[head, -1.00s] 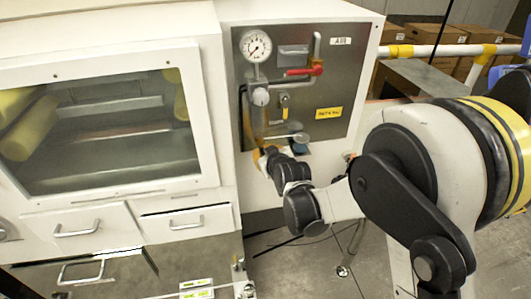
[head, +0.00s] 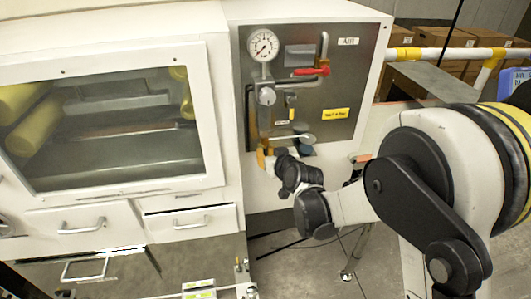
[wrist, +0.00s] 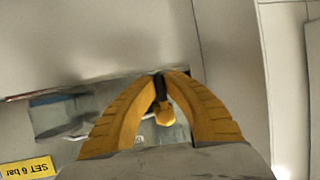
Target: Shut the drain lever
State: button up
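A steel air panel (head: 375,62) on the white cabinet carries a gauge, a regulator and small valves. A small yellow knob (wrist: 165,115) on a dark stem shows between my fingers in the wrist view; it may be the drain lever, but I cannot be sure. My gripper (head: 264,158), with yellow-orange fingers, is at the panel's lower left edge, below the regulator (head: 266,97). In the wrist view the fingertips (wrist: 161,74) nearly meet. Whether they pinch the dark stem or only stand in front of it is unclear.
A red-handled valve (head: 312,71) and a pressure gauge (head: 262,45) sit higher on the panel. A yellow label (head: 336,114) is at right, also in the wrist view (wrist: 27,168). A windowed cabinet (head: 217,100) stands left; a yellow-white rail (head: 450,53) runs behind right.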

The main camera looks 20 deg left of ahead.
jog(key=o, duration=0.5)
jog(key=shift+s, duration=0.1)
jog(key=v, duration=1.2)
jog(key=s+d+r+m+h, duration=0.2)
jog(key=s+d, duration=0.1)
jog(key=d, duration=0.6)
jog(key=s+d+r+m+g+h, duration=0.15)
jog(key=s+d, duration=0.25)
jog(key=d, duration=0.5)
jog(key=s+d+r+m+h, duration=0.2)
jog(key=s+d+h, duration=0.1)
jog(key=d, duration=0.6)
jog(key=s+d+m+h, duration=0.1)
jog(key=s+d, duration=0.2)
jog(key=s+d+f+m+g, duration=0.1)
jog(key=s+d, duration=0.2)
jog(key=s+d+m+h, duration=0.1)
jog(key=s+d, duration=0.2)
jog(key=s, duration=0.1)
jog(key=shift+d+f+g+h, duration=0.25)
jog(key=shift+d+h, duration=0.1)
